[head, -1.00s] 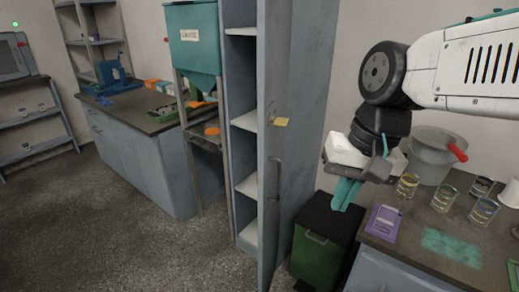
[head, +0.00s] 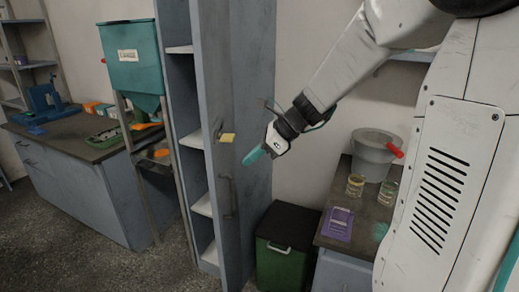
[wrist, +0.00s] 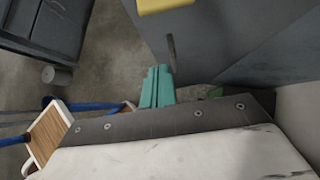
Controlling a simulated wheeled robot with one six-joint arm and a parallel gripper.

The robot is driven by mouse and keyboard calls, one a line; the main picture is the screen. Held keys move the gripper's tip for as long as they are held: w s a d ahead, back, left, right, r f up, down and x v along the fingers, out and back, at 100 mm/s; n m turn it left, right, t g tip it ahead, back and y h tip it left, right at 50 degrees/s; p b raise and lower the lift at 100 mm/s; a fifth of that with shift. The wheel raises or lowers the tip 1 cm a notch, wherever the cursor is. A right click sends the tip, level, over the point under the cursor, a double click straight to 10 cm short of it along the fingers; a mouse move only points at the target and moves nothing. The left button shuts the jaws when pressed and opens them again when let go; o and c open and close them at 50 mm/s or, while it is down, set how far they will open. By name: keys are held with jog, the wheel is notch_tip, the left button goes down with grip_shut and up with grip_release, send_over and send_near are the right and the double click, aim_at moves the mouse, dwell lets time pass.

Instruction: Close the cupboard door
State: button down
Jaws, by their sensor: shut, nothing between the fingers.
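The grey-blue cupboard (head: 180,95) stands left of centre in the head view, its pale shelves showing. Its door (head: 211,90) stands open, swung towards me, with a vertical handle (head: 226,195) and a yellow tag (head: 228,138) on its face. My gripper (head: 252,157) has teal fingers and appears just right of the door's tag in the head view. In the wrist view the fingers (wrist: 157,84) are together and empty. The handle (wrist: 172,54) and yellow tag (wrist: 165,4) show beyond them. I cannot tell whether the fingertips touch the door.
A green bin with a black lid (head: 282,262) stands right of the cupboard. A bench to the right holds a grey bucket (head: 372,160), glass beakers and a purple item (head: 338,224). A teal hopper (head: 134,58) on a stand is left of the cupboard. The floor in front is partly clear.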

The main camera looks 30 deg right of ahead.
aim_at(217, 174)
jog(key=w+a+f, duration=0.2)
jog(key=a, duration=0.1)
jog(key=w+a+f, duration=0.1)
jog(key=a, duration=0.1)
jog(key=shift+w+a, duration=0.1)
jog(key=shift+w, duration=0.15)
jog(key=shift+w+a, duration=0.25)
jog(key=shift+a, duration=0.1)
